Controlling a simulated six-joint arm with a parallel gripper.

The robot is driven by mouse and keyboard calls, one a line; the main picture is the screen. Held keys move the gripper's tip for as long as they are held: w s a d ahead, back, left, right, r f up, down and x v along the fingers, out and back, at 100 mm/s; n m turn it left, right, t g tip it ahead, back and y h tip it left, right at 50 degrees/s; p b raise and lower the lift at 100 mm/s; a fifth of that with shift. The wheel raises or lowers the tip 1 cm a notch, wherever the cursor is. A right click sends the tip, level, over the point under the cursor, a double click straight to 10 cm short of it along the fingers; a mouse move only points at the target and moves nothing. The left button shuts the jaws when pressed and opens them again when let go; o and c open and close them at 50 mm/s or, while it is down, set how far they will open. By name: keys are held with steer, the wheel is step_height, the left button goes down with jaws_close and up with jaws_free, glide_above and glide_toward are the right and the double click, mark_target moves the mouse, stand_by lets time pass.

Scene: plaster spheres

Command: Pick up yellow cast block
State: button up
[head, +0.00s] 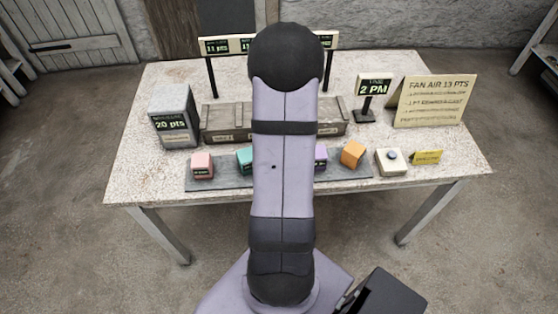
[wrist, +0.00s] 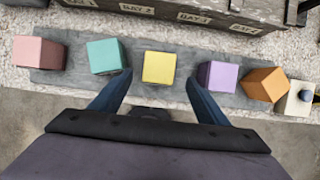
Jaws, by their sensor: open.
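The yellow cast block (wrist: 159,67) lies on the grey slate strip (wrist: 140,90), in the middle of a row of coloured blocks in the wrist view. My gripper (wrist: 162,82) is open, with one blue finger to each side of the yellow block's near side. The fingertips point toward the gaps beside it, and I cannot tell how high they are above the strip. In the head view my own arm hides the yellow block and the gripper.
The teal block (wrist: 104,56) is left of yellow and the purple block (wrist: 218,76) right, both near my fingertips. A pink block (wrist: 39,53) and a turned orange block (wrist: 265,84) are farther out. A wooden crate (head: 225,122) stands behind the row. A white button box (head: 391,163) is at right.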

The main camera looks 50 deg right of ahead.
steer(key=shift+f, duration=0.1)
steer(key=shift+w+d+f+b, duration=0.1)
steer(key=shift+w+f+b, duration=0.05)
steer(key=shift+f+b, duration=0.45)
steer(key=shift+w+b+x, duration=0.1)
steer(key=shift+b+x, duration=0.6)
steer(key=shift+x, duration=0.75)
steer(key=shift+w+b+x, duration=0.15)
steer(key=shift+b+x, duration=0.5)
steer(key=shift+x, duration=0.85)
steer(key=shift+d+r, duration=0.1)
steer(key=shift+d, duration=0.1)
steer(key=c, duration=1.4)
steer(key=shift+r, duration=0.15)
step_height(320, 180, up, 10)
steer(key=p, duration=1)
steer(key=shift+w, duration=0.1)
